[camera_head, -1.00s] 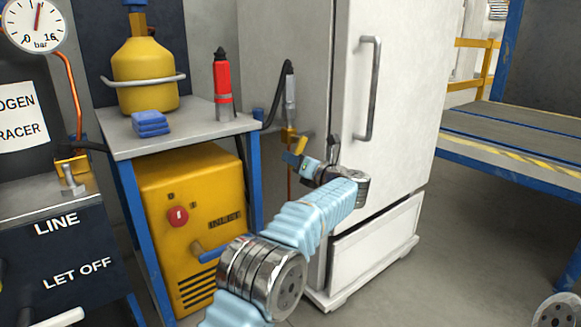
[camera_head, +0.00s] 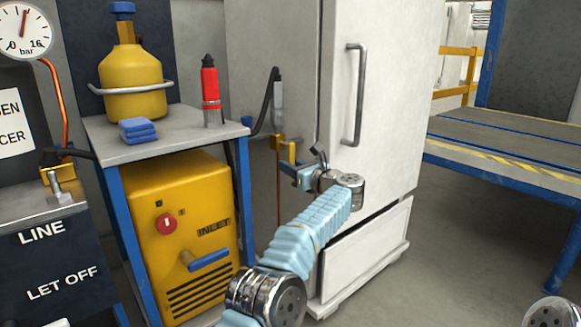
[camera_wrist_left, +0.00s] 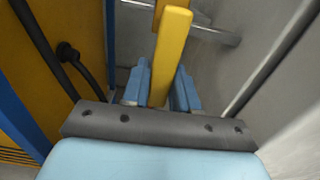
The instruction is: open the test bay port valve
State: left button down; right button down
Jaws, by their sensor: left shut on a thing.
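The test bay port valve (camera_head: 284,145) is a yellow fitting low on the left side of the tall white cabinet, under a grey connector with a black hose. Its yellow lever also shows in the left wrist view (camera_wrist_left: 170,50), running between the two blue fingers. My left gripper (camera_head: 291,168) is at the valve, shut on the lever; in the left wrist view the fingers (camera_wrist_left: 158,88) lie on either side of it. The gripper partly hides the lever in the head view. My right gripper is out of view.
The white cabinet (camera_head: 385,95) with a long handle stands right beside my left gripper. A blue-legged table (camera_head: 187,138) with a yellow flask, red bottle and blue cloth stands to the left, over a yellow machine (camera_head: 190,235). Open floor lies at the lower right.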

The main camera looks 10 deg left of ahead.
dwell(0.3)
pick_arm(q)
jog(key=c, duration=1)
grip_release()
jog(key=shift+o, duration=0.2)
jog(key=shift+d, duration=0.1)
jog(key=shift+s+d, duration=0.15)
jog(key=shift+d, duration=0.05)
jog(key=b+v, duration=0.2)
jog(key=v, duration=1.1)
